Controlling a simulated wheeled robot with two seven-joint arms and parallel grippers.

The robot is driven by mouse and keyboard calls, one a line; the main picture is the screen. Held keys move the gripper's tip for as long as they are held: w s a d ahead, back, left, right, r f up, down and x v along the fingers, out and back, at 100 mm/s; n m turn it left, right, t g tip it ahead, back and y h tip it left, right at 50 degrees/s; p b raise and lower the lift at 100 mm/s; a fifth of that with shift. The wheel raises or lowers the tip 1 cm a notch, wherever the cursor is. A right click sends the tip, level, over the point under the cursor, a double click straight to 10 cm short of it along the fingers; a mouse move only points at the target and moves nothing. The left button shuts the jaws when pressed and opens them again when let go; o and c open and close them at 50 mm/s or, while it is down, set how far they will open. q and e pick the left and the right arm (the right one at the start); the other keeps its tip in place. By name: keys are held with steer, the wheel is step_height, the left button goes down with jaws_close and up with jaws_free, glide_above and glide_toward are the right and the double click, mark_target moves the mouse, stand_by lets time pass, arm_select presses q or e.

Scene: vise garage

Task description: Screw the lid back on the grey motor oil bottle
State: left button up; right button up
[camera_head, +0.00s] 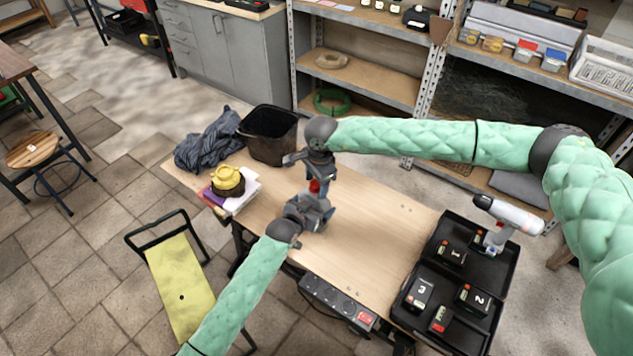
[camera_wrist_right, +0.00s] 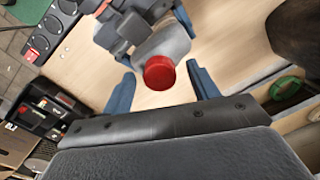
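The red lid (camera_wrist_right: 159,72) shows at the mouth end of the grey motor oil bottle (camera_wrist_right: 170,45) in the right wrist view. I cannot tell how tightly it is seated. My left gripper (camera_head: 308,212) is closed around the bottle over the table; its dark jaws hide much of the bottle in the head view. My right gripper (camera_head: 314,178) points down above the bottle. In the wrist view its blue fingers (camera_wrist_right: 160,82) are apart, one on each side of the lid, with gaps between. The lid is a small red spot in the head view (camera_head: 314,187).
The wooden table (camera_head: 375,225) is clear to the right of the grippers. A black bin (camera_head: 268,135), dark cloth (camera_head: 210,140) and yellow object (camera_head: 228,180) on books stand at its far left. A black case (camera_head: 425,265) with batteries and a drill (camera_head: 505,220) lie right.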

arm_select(q)
steer(key=shift+r, duration=0.1)
arm_select(e)
steer(key=shift+r, duration=0.15)
step_height(320, 180, up, 12)
steer(key=shift+s+d+f, duration=0.2)
steer(key=shift+d, duration=0.25)
arm_select(q)
steer(key=o, duration=1.5)
steer(key=shift+s, duration=0.1)
arm_select(e)
steer(key=shift+f, duration=0.1)
arm_select(q)
steer(key=shift+s+a, duration=0.25)
steer(key=b+v, duration=0.3)
steer(key=v, duration=0.4)
arm_select(e)
steer(key=shift+f, duration=1.35)
